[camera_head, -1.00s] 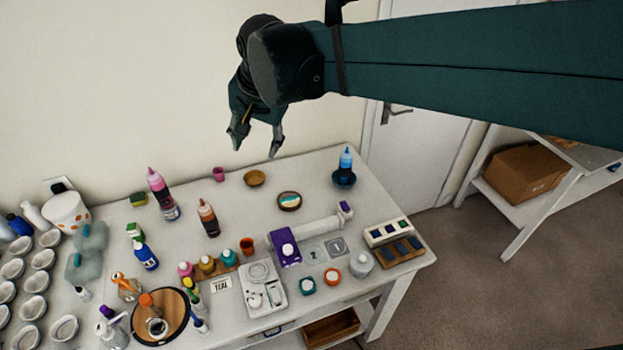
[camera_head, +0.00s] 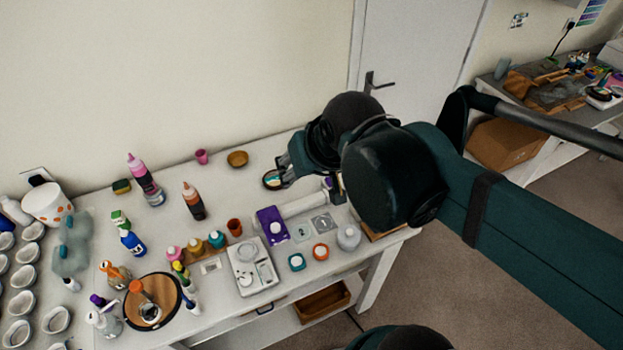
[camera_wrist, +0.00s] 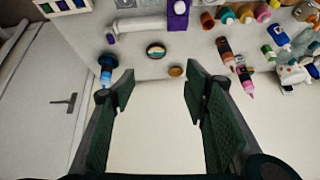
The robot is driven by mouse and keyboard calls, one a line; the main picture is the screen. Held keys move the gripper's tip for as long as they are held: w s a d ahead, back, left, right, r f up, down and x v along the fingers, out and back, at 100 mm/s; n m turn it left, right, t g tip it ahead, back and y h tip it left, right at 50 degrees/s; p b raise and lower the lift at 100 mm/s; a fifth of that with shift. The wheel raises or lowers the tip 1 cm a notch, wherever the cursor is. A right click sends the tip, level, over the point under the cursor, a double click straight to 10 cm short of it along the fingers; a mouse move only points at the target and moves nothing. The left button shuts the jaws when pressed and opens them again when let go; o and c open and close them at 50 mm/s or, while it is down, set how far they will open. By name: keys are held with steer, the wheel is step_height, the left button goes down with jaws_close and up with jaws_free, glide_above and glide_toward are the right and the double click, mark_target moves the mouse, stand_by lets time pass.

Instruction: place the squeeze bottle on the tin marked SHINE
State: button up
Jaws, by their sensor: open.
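A blue squeeze bottle (camera_wrist: 106,76) stands in or on a round dark blue base (camera_wrist: 108,60), left of my fingers in the wrist view. In the head view my arm hides it. A round flat tin with a multicoloured lid (camera_head: 272,180) lies on the table; it also shows in the wrist view (camera_wrist: 156,50). No SHINE marking is readable. Other squeeze bottles are a pink one (camera_head: 144,177) and a brown one (camera_head: 193,202). My gripper (camera_wrist: 160,88) is open and empty, above the table's back side, with the tin between its fingers' lines but beyond the tips.
A purple box (camera_head: 272,222), a scale (camera_head: 250,265) and several small jars crowd the front. A white roll (camera_head: 303,205) lies right of the box. Bare table surrounds the tin.

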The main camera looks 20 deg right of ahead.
steer(key=shift+s+d+f+n, duration=0.3)
steer(key=shift+s+f, duration=0.15)
steer(key=shift+s, duration=0.15)
steer(key=shift+s+d+f+n, duration=0.25)
steer(key=shift+s+f, duration=0.15)
steer(key=shift+s, duration=0.15)
